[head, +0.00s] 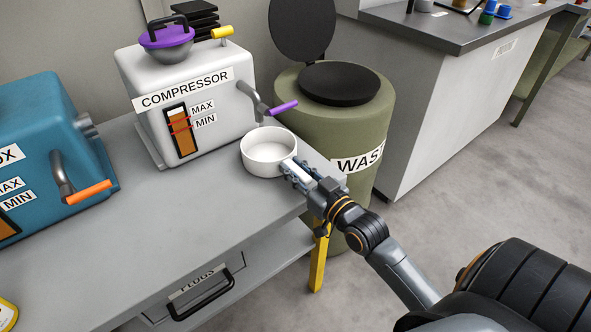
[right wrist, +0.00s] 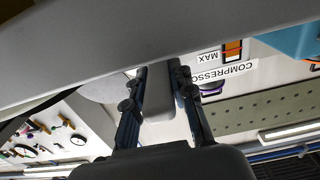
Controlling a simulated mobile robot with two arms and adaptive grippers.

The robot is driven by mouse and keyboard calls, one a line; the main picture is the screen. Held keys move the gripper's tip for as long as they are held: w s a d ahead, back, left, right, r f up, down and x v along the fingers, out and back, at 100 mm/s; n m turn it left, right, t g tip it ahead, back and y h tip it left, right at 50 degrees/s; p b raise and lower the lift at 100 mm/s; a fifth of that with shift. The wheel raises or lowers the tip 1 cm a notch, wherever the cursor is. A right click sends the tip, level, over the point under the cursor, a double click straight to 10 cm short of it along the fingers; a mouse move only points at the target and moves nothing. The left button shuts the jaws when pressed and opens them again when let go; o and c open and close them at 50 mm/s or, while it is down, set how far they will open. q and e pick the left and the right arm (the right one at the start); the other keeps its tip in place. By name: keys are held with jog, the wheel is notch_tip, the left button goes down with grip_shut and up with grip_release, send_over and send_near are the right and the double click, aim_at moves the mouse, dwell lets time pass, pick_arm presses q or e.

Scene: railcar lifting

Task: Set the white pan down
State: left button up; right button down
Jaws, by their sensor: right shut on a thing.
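The white pan (head: 262,168) is a round, upright, empty-looking bowl with a short handle, at the right end of the grey bench (head: 150,215). It is just in front of the compressor (head: 215,95), below and beside its purple-handled tap (head: 283,107). I cannot tell whether its base touches the bench. My right gripper (head: 294,170) is shut on the pan's handle, to the pan's lower right. In the right wrist view the pale handle (right wrist: 158,97) shows between the two fingers (right wrist: 160,88). My left gripper is not in view.
A green waste bin (head: 375,125) with its lid raised stands close to the right of the bench end. A blue machine (head: 50,130) with an orange-handled tap stands at left. The bench top in front of the compressor is clear. A drawer (head: 195,287) is below.

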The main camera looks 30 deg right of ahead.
jog(key=shift+f, duration=0.15)
jog(key=c, duration=1.1)
grip_release()
jog(key=shift+r, duration=0.2)
